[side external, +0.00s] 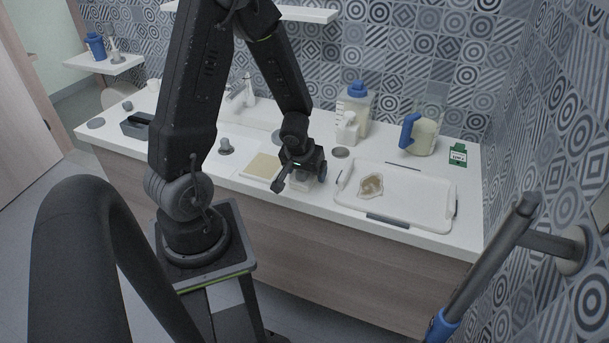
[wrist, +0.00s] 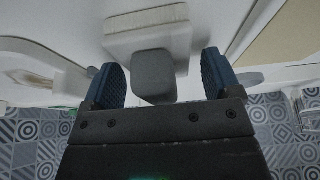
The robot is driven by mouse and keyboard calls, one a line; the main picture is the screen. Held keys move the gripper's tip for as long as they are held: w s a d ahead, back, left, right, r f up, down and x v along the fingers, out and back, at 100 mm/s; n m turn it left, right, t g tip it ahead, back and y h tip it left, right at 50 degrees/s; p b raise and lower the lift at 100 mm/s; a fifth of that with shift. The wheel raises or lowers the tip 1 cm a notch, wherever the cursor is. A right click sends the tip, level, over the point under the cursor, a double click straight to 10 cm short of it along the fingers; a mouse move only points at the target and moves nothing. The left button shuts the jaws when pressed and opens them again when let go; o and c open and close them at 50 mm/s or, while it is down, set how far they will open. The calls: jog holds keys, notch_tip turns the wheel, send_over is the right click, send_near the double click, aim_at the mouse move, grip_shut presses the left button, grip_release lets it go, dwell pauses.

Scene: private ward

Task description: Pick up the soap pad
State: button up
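My gripper (side external: 301,178) is low over the counter, pointing down, between a flat beige square (side external: 262,166) and a white tray (side external: 430,205). In the wrist view my gripper (wrist: 160,80) is open, its two dark blue finger pads apart. Between and just beyond them is a small block with a grey rounded part (wrist: 153,76) and a wider white, ridged part (wrist: 147,28). A gap shows on both sides of the grey part. In the side view my gripper mostly hides this block. I cannot tell for certain which object is the soap pad.
The tray holds a brownish irregular patch (side external: 371,185). Behind stand a white bottle (side external: 347,129), a blue-capped jug (side external: 358,105) and a blue-handled pitcher (side external: 424,136). A tap (side external: 242,92) and sink are at the back left. A grab bar (side external: 490,262) is at the front right.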

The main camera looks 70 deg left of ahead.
jog(key=c, duration=1)
jog(key=shift+r, duration=0.15)
jog(key=shift+r, duration=4.9)
jog(key=o, duration=0.4)
jog(key=shift+c, duration=1)
